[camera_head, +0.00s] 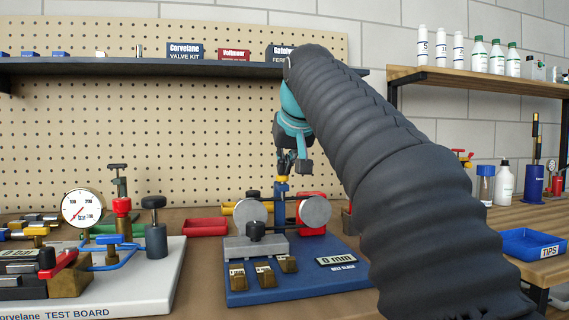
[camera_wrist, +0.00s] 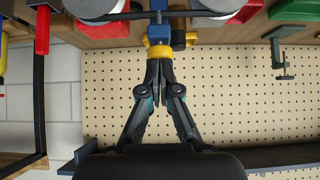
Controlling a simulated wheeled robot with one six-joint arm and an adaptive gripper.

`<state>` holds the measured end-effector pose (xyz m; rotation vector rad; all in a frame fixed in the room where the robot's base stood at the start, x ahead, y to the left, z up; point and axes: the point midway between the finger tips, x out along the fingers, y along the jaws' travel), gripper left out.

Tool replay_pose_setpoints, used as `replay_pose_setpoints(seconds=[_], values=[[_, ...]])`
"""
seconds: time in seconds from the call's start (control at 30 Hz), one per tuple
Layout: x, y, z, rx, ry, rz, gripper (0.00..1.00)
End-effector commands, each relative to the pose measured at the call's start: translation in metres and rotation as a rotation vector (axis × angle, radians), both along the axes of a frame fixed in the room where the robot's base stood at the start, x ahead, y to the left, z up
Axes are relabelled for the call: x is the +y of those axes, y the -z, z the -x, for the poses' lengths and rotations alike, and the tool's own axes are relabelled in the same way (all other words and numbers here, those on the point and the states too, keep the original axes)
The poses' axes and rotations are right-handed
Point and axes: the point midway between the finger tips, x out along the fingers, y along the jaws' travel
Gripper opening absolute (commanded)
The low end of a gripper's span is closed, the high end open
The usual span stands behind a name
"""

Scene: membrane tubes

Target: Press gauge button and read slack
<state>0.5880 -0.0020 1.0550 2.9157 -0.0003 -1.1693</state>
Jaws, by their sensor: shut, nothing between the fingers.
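The belt board (camera_head: 300,285) is a blue base with two grey pulleys (camera_head: 315,211) and a belt between them. Its display (camera_head: 337,261) appears to read 0 mm, above a small label. A blue gauge post with a yellow collar (camera_head: 282,180) rises at the belt, between the pulleys. The collar also shows in the wrist view (camera_wrist: 160,51). My gripper (camera_head: 286,157) is shut and empty, pointing down just above the post. In the wrist view its fingertips (camera_wrist: 159,66) meet at the collar; I cannot tell whether they touch it.
A white test board (camera_head: 165,275) with a round dial gauge (camera_head: 82,207) stands at the left. A red tray (camera_head: 205,227) lies behind. A shelf (camera_head: 140,66) crosses the pegboard. A blue tips tray (camera_head: 528,243) is at the right. My arm hides the area right of the board.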

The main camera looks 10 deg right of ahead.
Motion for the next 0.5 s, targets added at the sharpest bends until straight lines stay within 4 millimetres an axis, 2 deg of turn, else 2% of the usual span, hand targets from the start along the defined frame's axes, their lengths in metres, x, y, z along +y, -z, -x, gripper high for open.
replay_pose_setpoints(seconds=[0.03, 0.07, 0.4, 0.5], values=[[0.0, 0.01, -0.002, 0.036, 0.0, 0.0, 0.0], [0.0, 0.008, -0.002, 0.035, 0.0, 0.0, 0.0], [0.0, -0.048, 0.0, 0.004, 0.0, 0.0, 0.0], [0.0, -0.059, 0.018, -0.001, 0.0, 0.0, 0.0]])
